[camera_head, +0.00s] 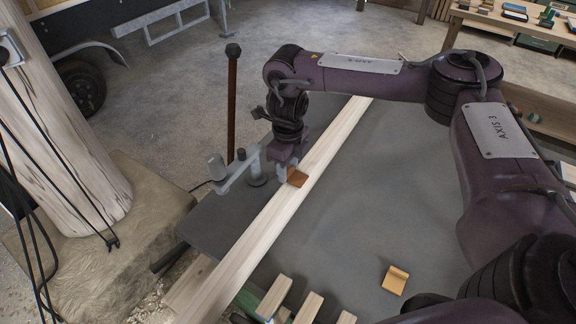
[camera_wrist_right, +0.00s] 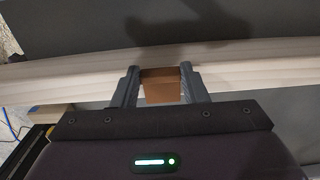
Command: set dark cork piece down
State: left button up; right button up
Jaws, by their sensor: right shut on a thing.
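I cannot tell whether the cork touches the beam. My left gripper is not in view.
A lighter cork piece (camera_head: 395,280) lies on the dark grey table (camera_head: 345,215) to the right. A grey clamp (camera_head: 232,172) stands at the beam's left side. Several short wood strips (camera_head: 306,308) lie at the front. The table right of the beam is mostly clear.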

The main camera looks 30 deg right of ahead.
jog(key=shift+f, duration=0.2)
jog(key=o, duration=0.9)
notch_tip(320, 180, up, 12)
jog(key=shift+r+p, duration=0.2)
jog(key=shift+p, duration=0.5)
